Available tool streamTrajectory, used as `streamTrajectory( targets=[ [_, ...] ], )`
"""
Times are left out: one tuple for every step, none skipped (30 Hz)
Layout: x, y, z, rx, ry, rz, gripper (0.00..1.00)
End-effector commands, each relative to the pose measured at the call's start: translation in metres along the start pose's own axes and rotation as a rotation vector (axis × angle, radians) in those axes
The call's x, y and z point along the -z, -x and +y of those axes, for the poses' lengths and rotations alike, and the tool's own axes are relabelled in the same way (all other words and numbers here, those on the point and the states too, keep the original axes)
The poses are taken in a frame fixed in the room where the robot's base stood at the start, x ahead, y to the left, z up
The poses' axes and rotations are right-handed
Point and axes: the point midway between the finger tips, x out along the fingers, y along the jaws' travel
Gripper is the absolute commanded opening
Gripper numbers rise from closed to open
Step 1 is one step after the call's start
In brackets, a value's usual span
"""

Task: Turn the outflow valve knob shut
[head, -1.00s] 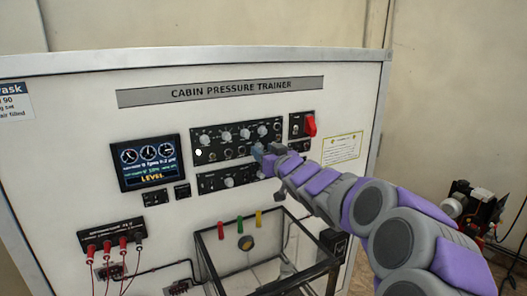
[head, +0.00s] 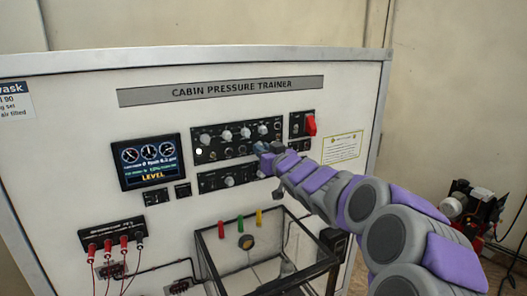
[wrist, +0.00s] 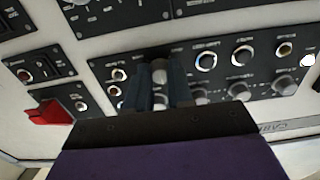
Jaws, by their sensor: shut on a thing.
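My gripper (head: 264,155) reaches the right part of the black control panels on the cabin pressure trainer. In the wrist view its two fingers (wrist: 160,82) are shut on a small grey knob (wrist: 159,70), with one finger on each side. The knob is partly hidden by the fingers, and its label and pointer cannot be read. In the head view my gripper hides it. I cannot tell from the labels whether it is the outflow valve knob.
A row of knobs (head: 226,136) lies beside my gripper on the upper panel. Another knob (head: 229,181) is on the lower panel. A red switch cover (head: 310,126) is at right. A display (head: 150,160) reads LEVEL. A clear framed box (head: 270,268) juts out below.

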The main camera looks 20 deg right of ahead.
Motion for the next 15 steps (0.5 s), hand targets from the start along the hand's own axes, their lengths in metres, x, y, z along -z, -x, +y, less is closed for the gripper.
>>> streamTrajectory(
  targets=[
    [0.0001, 0.0001, 0.0003, -0.001, 0.0, 0.0, 0.0],
    [0.0001, 0.0001, 0.0003, -0.001, 0.0, 0.0, 0.0],
    [0.0001, 0.0001, 0.0004, -0.001, 0.002, 0.0, 0.0],
    [0.0001, 0.0002, 0.0004, -0.001, 0.003, 0.0, 0.0],
    [0.0001, 0.0002, 0.0005, -0.001, 0.006, 0.0, 0.0],
    [0.0001, 0.0002, 0.0005, -0.001, 0.012, 0.0, 0.0],
    [0.0001, 0.0002, 0.0006, -0.001, 0.018, 0.0, 0.0],
    [0.0001, 0.0003, 0.0007, -0.001, 0.025, 0.0, 0.0],
    [0.0001, 0.0003, 0.0008, -0.001, 0.038, 0.0, 0.0],
    [0.0, 0.0003, 0.0008, -0.001, 0.048, 0.0, 0.0],
    [0.0001, 0.0003, 0.0008, -0.001, 0.06, 0.0, 0.0],
    [0.0001, 0.0003, 0.0009, -0.001, 0.08, 0.001, 0.0],
    [0.0002, 0.0004, 0.001, -0.001, 0.096, 0.001, 0.0],
    [0.0002, 0.0004, 0.0011, -0.002, 0.113, 0.001, 0.0],
    [0.0001, 0.0004, 0.0013, -0.002, 0.141, 0.001, 0.0]
  ],
)
